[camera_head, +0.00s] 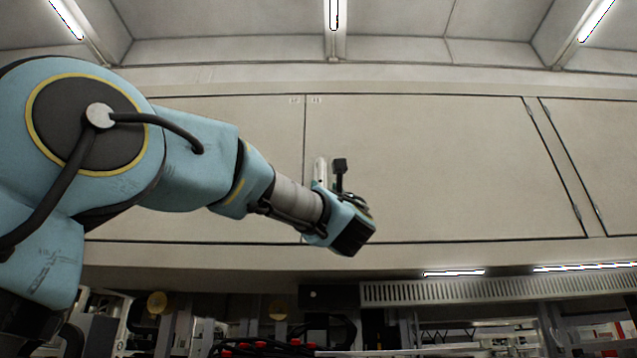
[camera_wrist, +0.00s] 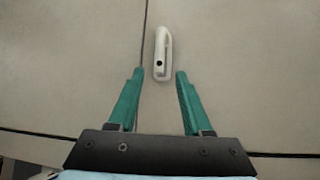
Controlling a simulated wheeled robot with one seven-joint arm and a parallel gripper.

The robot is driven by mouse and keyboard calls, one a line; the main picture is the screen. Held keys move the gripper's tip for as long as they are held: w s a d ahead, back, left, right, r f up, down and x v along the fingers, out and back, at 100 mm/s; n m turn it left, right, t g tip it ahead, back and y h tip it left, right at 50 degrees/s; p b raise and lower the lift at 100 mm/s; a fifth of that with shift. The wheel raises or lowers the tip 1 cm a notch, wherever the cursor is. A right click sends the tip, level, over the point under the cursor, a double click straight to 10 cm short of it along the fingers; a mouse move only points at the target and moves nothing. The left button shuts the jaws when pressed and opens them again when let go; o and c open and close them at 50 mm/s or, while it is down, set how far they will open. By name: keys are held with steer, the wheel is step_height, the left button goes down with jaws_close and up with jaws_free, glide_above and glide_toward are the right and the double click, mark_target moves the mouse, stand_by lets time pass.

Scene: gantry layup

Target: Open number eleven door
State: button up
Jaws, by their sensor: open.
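The wide pale door (camera_head: 430,160) right of the vertical seam in the head view has a small label at its top left corner, which looks like 11 but is hard to read. Its white upright handle (camera_head: 320,170) is near the seam, partly behind my arm. The handle also shows in the wrist view (camera_wrist: 162,45), just right of the seam. My gripper (camera_wrist: 159,72) is open and empty. Its two green fingers point at the door, with the handle's lower end between and just beyond the tips. I cannot tell whether they touch. The door looks shut.
Another pale door (camera_head: 220,150) lies left of the seam, behind my arm. A further panel (camera_head: 597,150) with hinges beside it is at the right. Below are a vented grey strip (camera_head: 450,292) and cluttered equipment. The space before the door's right part is clear.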

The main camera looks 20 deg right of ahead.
mark_target(321, 177)
steer(key=p+x, duration=0.6)
steer(key=x, duration=0.3)
steer(key=shift+s+r+p, duration=0.1)
steer(key=shift+s+p, duration=0.1)
steer(key=shift+p, duration=0.1)
steer(key=shift+p+x, duration=0.55)
steer(key=shift+x, duration=0.25)
steer(key=shift+w, duration=0.1)
steer(key=shift+c, duration=0.2)
jaws_close()
